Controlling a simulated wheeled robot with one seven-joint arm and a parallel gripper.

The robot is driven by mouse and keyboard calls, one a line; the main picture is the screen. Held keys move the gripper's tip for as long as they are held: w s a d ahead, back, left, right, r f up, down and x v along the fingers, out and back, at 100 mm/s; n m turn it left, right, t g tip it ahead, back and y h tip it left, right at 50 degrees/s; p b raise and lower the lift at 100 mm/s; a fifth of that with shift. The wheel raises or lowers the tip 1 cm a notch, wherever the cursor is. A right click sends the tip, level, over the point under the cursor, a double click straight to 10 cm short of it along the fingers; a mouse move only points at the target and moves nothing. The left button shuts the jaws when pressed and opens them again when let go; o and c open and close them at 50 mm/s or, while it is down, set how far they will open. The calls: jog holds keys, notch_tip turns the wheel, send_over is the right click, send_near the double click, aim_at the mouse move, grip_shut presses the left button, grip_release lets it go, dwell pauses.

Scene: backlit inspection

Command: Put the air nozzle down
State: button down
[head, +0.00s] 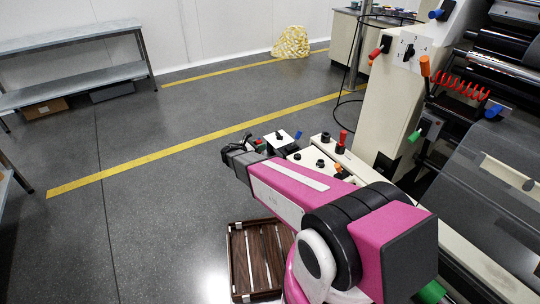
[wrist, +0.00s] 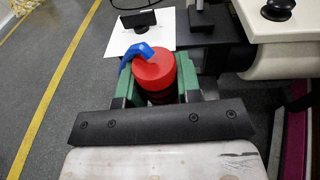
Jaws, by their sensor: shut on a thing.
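The air nozzle (wrist: 152,70), a round red body with a bent blue piece at its top, sits between the green fingers of my gripper (wrist: 158,84) in the wrist view. My gripper is shut on it. The fingers and the dark bar hide its lower part. In the head view my arm reaches left, and my gripper (head: 257,147) is a small dark shape beside the bench end. The nozzle is too small there to make out clearly.
The machine (head: 385,105) stands on the right. A brown slatted crate (head: 238,265) is on the floor below my arm. Open floor lies left.

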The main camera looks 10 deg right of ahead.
aim_at(275, 150)
jog(key=shift+w+d+f, duration=0.6)
jog(key=shift+d+f, duration=0.4)
jog(key=shift+f, duration=0.35)
jog(key=shift+w+d+f, duration=0.6)
jog(key=shift+d+f, duration=0.45)
jog(key=shift+f, duration=0.35)
jog(key=shift+w+d+f, duration=0.6)
jog(key=shift+d+f, duration=0.4)
jog(key=shift+f, duration=0.35)
jog(key=shift+f, duration=0.2)
jog(key=c, duration=0.8)
grip_release()
jog(key=shift+r, duration=0.1)
